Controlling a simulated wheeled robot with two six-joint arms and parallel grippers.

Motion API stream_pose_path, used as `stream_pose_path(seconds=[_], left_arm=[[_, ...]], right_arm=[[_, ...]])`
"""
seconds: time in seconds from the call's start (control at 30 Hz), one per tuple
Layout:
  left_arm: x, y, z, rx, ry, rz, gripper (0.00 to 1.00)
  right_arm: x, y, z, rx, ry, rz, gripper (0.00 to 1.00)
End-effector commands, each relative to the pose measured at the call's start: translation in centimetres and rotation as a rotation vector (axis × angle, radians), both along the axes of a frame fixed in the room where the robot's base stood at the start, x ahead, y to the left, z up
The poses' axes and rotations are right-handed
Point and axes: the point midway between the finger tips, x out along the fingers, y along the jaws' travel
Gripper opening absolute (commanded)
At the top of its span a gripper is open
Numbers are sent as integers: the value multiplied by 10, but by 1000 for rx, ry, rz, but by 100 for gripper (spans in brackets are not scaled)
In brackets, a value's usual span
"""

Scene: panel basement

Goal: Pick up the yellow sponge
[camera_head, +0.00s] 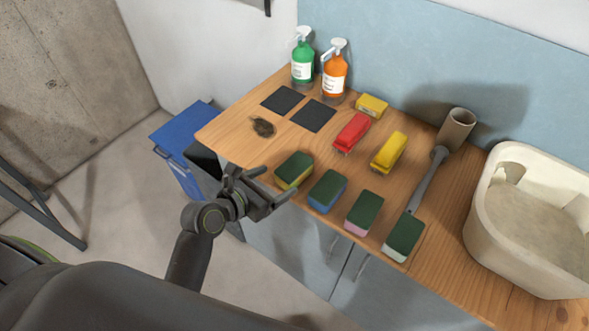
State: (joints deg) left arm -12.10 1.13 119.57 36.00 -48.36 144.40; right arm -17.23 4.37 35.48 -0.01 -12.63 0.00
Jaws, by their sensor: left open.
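The yellow sponge (295,169) lies near the front left edge of the wooden counter, dark green scouring side up, with yellow showing along its lower side. My left gripper (279,184) is open and empty, just in front and to the left of the sponge at the counter's front edge. Its fingers point right; whether one touches the sponge cannot be told. My right gripper is not in view.
Similar sponges with blue (328,190), pink (364,212) and whitish (404,237) undersides lie in a row to the right. Behind are red (351,131) and yellow (389,152) brush-like objects, a yellow block (371,105) and bottles (334,75). A basin (485,215) stands right.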

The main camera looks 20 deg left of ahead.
Motion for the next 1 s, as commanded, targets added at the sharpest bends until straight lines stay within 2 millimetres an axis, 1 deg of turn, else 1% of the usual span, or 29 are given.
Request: stream_pose_path(seconds=[0.03,0.1,0.2,0.43,0.7,0.83,1.0], left_arm=[[8,-4,-3,-3,-1,0,76],[17,-8,-7,-1,-2,-1,76],[26,-12,-11,-1,-1,-1,76],[36,-16,-16,2,-1,-1,76],[66,-28,-29,0,-1,0,76],[73,-31,-33,2,-1,-1,76],[74,-32,-34,2,-1,0,76]], right_arm=[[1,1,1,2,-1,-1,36],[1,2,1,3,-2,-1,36],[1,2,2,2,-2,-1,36],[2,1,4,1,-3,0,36],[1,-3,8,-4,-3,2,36],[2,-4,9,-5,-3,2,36],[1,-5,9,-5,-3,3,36]])
